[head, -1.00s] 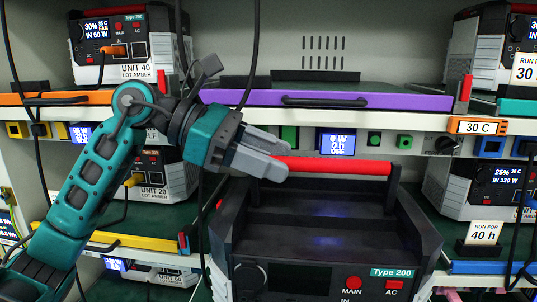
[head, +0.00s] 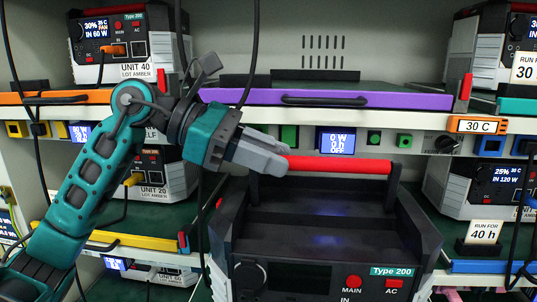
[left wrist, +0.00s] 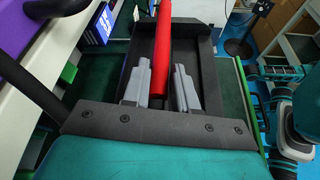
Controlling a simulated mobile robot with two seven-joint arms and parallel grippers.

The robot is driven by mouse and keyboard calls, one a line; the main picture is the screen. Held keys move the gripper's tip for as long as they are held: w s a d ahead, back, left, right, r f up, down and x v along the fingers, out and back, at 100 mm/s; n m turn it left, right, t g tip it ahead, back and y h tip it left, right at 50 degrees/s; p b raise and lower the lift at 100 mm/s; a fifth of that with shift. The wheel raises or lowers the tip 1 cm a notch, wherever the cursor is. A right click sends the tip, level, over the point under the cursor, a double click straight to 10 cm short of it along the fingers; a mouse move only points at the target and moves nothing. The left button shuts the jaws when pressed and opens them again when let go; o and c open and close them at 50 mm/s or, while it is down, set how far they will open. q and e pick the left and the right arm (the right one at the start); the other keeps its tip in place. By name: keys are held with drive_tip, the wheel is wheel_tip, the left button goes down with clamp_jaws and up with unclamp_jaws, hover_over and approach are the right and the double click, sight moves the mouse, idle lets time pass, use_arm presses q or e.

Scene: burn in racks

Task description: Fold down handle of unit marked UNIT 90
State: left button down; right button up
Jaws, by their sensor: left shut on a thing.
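A black and grey Type 200 unit (head: 325,226) stands at the centre, with a red-gripped handle (head: 345,166) raised above its top. No UNIT 90 marking shows on its visible part. My left gripper (head: 284,163) is shut on the left end of the red grip. In the left wrist view the grey fingers (left wrist: 161,82) lie on either side of the red handle (left wrist: 163,40), above the unit's dark top (left wrist: 196,48). The unit's lower front is cut off by the picture edge. My right gripper is not in view.
A purple-edged shelf (head: 390,101) with a black pull handle is above and behind the unit. UNIT 40 (head: 120,48) and UNIT 20 (head: 150,180) stand on the left. Another unit (head: 470,184) is on the right. Black cables hang beside my left arm.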

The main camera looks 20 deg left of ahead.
use_arm(q)
drive_tip(key=shift+s+d+f+m+b, duration=0.1)
drive_tip(key=shift+s+f+m+b, duration=0.25)
drive_tip(key=shift+b, duration=0.7)
drive_tip(key=shift+s+m+t+b, duration=0.25)
drive_tip(key=shift+t+b, duration=0.15)
drive_tip(key=shift+b, duration=0.1)
drive_tip(key=shift+s+d+f+m+b, duration=0.15)
drive_tip(key=shift+m+b, duration=0.15)
drive_tip(key=shift+b, duration=0.2)
drive_tip(key=m+b, duration=0.1)
drive_tip(key=b, duration=0.1)
drive_tip(key=s+t+b, duration=0.1)
drive_tip(key=shift+s+d+f+m+t+y+b, duration=0.2)
drive_tip(key=shift+s+d+m+t+y+b, duration=0.1)
drive_tip(key=shift+m+b, duration=0.1)
drive_tip(key=shift+s+f+m+t+b, duration=0.1)
drive_tip(key=shift+s+m+t+b, duration=0.3)
drive_tip(key=shift+m+b, duration=0.3)
drive_tip(key=c, duration=1)
unclamp_jaws()
drive_tip(key=shift+o, duration=0.2)
